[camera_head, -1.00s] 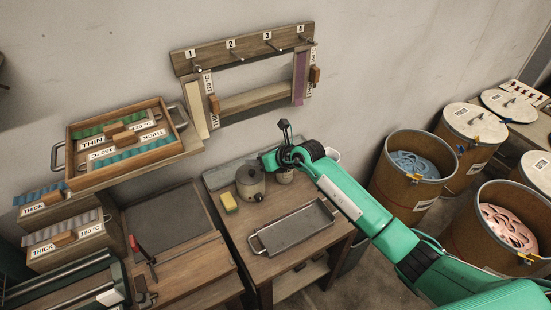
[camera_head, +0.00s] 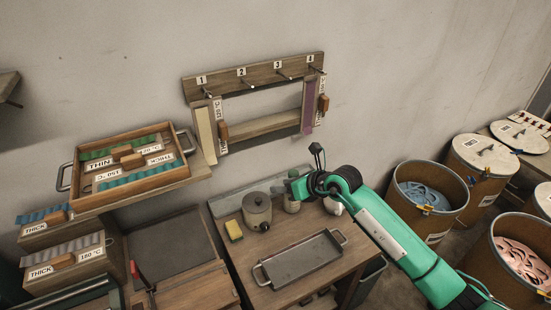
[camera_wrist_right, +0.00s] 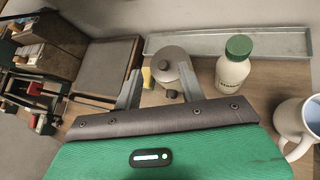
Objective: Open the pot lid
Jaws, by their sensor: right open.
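The grey pot (camera_head: 257,213) stands on the wooden table with its lid (camera_head: 255,199) on and a small knob on top. The right wrist view also shows the pot (camera_wrist_right: 172,72) from above, between the finger lines and beyond the fingertips. My right gripper (camera_head: 288,186) is just right of and behind the pot in the head view, above the table. A white bottle with a green cap (camera_wrist_right: 235,72) stands right of the pot, partly hidden by my gripper in the head view. My left gripper is not in view.
A metal tray (camera_head: 300,260) lies in front of the pot. A yellow sponge (camera_head: 234,230) sits left of it. A white mug (camera_wrist_right: 297,125) is at the right edge in the wrist view. A long, shallow metal tray (camera_wrist_right: 285,43) lies behind the bottle.

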